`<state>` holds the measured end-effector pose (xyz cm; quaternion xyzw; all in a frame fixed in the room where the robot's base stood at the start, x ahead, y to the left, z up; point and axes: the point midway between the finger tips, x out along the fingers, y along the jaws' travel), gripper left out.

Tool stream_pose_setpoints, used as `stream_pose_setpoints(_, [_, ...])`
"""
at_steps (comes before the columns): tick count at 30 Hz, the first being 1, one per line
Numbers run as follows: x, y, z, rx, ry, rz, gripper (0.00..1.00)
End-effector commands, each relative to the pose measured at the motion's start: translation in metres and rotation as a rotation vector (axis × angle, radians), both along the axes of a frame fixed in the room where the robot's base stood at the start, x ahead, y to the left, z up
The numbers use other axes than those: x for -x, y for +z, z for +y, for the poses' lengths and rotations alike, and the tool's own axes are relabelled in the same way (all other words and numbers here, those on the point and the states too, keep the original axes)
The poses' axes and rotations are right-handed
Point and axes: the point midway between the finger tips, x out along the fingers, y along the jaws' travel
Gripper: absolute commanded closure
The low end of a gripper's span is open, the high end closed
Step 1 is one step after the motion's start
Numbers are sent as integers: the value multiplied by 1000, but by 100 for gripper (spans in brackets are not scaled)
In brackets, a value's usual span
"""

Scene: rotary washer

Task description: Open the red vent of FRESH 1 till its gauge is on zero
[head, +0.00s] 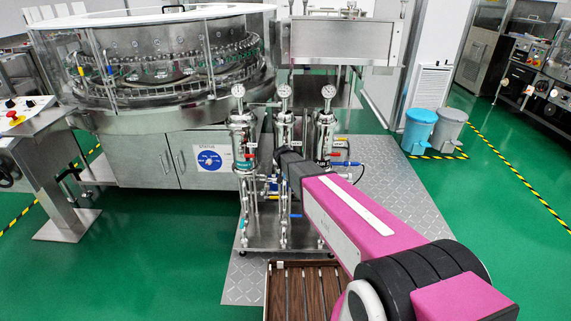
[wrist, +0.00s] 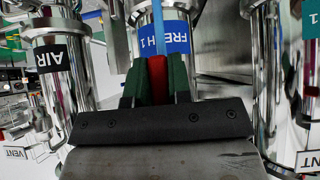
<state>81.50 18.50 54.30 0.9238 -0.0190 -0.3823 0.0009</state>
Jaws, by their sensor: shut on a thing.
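FRESH 1 is the middle steel housing (head: 284,131) of three, and its gauge (head: 285,91) stands on top. The gauge's needle is too small to read. In the wrist view its blue label (wrist: 174,38) is partly covered by a narrow blue strip. My gripper (wrist: 158,80) is shut on the red vent handle (wrist: 158,70), with one dark green finger on each side. The handle points toward the label, and its pivot is hidden. In the head view my arm hides the fingers and this handle.
The neighbouring housings stand close on both sides, one with a black AIR label (wrist: 50,58). Another red handle (head: 346,164) is on the right housing. A slatted brown tray (head: 268,290) lies in front. A large round washer (head: 165,65) stands behind left.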

Motion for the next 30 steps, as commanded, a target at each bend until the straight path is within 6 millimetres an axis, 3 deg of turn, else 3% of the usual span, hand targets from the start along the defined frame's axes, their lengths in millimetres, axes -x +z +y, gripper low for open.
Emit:
stream_pose_setpoints(17, [1,-1,2,-36,-2,1,100])
stream_pose_setpoints(18, [1,-1,2,-36,-2,1,74])
stream_pose_setpoints(20, [1,-1,2,-35,-1,1,55])
stream_pose_setpoints(30, [1,1,2,-33,0,0,55])
